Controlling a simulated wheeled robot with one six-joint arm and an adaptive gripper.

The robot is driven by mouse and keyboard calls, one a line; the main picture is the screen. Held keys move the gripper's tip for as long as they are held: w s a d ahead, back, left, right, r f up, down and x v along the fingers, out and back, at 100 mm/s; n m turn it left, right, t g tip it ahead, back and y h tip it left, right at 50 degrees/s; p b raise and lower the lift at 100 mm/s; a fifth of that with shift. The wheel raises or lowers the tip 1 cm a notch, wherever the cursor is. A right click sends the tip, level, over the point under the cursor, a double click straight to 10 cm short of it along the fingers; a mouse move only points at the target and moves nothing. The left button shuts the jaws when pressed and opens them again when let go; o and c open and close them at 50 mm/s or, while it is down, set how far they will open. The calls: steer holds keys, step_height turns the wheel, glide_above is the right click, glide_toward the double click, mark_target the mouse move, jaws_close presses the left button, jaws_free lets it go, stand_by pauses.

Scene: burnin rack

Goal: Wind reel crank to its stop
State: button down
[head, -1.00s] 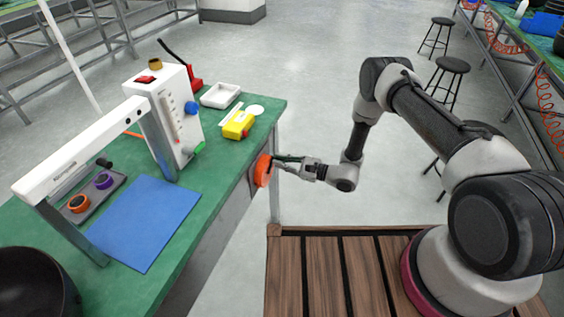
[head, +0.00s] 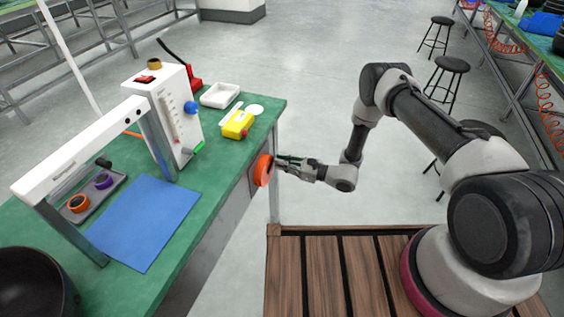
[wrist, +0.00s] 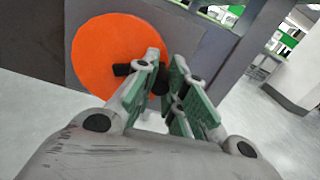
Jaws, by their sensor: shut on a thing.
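The reel is an orange disc (head: 263,170) on the side of the green bench, below the top's edge. In the wrist view the orange disc (wrist: 105,50) faces me, with a dark crank (wrist: 122,70) across its lower right part. My gripper (head: 281,162) reaches the disc from the right. In the wrist view its green-padded fingers (wrist: 167,80) are closed around the crank's handle, which they mostly hide. The exact contact on the handle cannot be seen.
The green bench (head: 205,210) holds a white tester (head: 165,110), a yellow box (head: 238,124), a white tray (head: 221,95), a blue mat (head: 145,222) and a tray with orange and purple rings (head: 90,192). Stools (head: 447,75) stand farther back.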

steer(key=shift+w+d+f+m, duration=0.1)
steer(key=shift+f+m, duration=0.35)
steer(key=shift+m, duration=0.65)
steer(key=shift+w+f+m, duration=0.1)
steer(key=shift+f+m, duration=0.35)
steer(key=shift+m, duration=0.65)
steer(key=c, duration=1.4)
jaws_free()
steer(key=shift+d, duration=0.1)
steer(key=v, duration=1.1)
steer(key=shift+s+d, duration=0.15)
steer(key=shift+d, duration=0.25)
